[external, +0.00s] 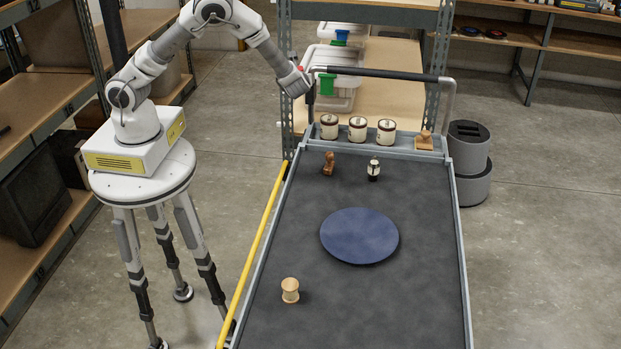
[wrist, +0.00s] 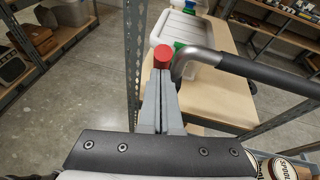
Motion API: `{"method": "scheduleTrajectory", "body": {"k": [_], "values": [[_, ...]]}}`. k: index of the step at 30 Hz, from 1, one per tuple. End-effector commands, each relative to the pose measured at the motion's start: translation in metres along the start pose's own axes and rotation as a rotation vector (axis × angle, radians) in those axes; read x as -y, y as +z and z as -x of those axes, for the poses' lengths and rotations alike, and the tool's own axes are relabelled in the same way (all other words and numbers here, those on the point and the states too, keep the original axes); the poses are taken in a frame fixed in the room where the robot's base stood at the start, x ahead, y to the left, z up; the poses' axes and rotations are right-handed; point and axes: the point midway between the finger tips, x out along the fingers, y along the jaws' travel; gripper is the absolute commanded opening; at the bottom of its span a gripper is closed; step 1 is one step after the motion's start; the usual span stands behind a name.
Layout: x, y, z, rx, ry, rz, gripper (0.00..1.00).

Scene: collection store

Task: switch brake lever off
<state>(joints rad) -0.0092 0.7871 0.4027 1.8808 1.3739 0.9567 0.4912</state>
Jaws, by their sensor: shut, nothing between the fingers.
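A red knob (wrist: 162,57), likely the end of the brake lever, shows right at my fingertips in the wrist view, beside the cart's push handle. A small bit of red (external: 300,69) also shows beside my wrist in the external view. The lever's shaft is hidden, so its position cannot be told. My gripper (wrist: 160,80) is shut and empty, its fingers pointing at the knob. Whether they touch it cannot be told. In the external view, the end of my arm is at the cart's back left corner and hides the fingers.
The dark handle (external: 375,73) spans the cart's far end. The cart deck (external: 400,310) holds a blue disc (external: 360,235), a wooden spool (external: 290,290) and small stamps. Several tins (external: 357,128) stand in the back tray. A metal shelf post (wrist: 133,60) is close on the left.

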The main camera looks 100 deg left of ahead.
Motion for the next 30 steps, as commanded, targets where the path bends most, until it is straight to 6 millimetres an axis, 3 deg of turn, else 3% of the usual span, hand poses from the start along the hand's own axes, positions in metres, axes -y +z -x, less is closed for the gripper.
{"method": "scheduleTrajectory", "body": {"k": [1, 3, 15, 30], "values": [[0.001, 0.017, 0.0, -0.042, 0.009, -0.002, 0.0], [0.003, 0.023, -0.004, -0.1, 0.017, -0.01, 0.0], [0.009, 0.041, -0.027, -0.371, 0.053, -0.049, 0.0], [0.012, 0.045, -0.039, -0.366, 0.053, -0.053, 0.0]]}}
